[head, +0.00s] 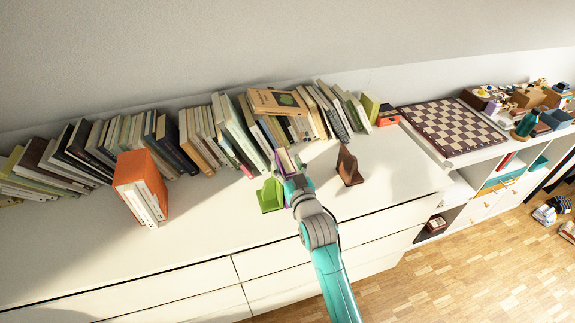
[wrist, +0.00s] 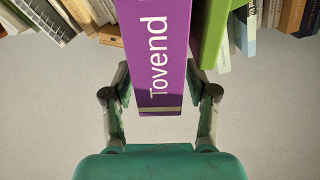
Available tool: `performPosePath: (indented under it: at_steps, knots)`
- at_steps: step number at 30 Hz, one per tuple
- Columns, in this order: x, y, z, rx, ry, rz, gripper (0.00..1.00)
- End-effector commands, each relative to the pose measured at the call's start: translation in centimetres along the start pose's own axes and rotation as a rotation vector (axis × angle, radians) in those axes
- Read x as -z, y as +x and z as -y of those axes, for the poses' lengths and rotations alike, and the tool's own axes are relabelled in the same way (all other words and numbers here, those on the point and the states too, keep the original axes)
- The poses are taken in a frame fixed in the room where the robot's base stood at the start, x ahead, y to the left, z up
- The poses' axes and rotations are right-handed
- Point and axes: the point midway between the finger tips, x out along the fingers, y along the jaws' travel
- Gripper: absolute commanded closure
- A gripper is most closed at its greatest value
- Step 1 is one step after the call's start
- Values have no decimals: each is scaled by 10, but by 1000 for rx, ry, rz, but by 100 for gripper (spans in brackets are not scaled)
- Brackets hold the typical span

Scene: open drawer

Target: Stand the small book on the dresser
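The small purple book, lettered "Tovend" on its spine, fills the middle of the wrist view (wrist: 162,55). In the head view the book (head: 287,160) shows at the end of my gripper (head: 292,178), over the white dresser (head: 210,225). It is roughly upright there; whether its lower edge touches the dresser top I cannot tell. A green bookend (head: 270,196) stands just left of my gripper, and a brown bookend (head: 348,167) stands to the right.
A long row of leaning books (head: 120,135) lines the wall behind. An orange box file (head: 141,186) stands to the left. A chessboard (head: 452,126) lies at the right. The dresser top is bare right of the brown bookend.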

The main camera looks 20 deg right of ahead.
Motion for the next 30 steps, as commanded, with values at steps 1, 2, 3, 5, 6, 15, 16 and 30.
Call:
performPosePath:
  at_steps: [1,2,3,5,6,15,16,30]
  knots:
    - [0,0,0,0,0,0,42]
    - [0,0,0,0,0,0,42]
    - [1,0,0,0,0,0,42]
    - [3,0,0,0,0,-1,42]
    - [2,-3,0,0,0,0,42]
    - [1,-50,0,0,0,2,42]
    - [2,-56,0,0,0,1,42]
    - [2,-117,0,0,0,1,42]
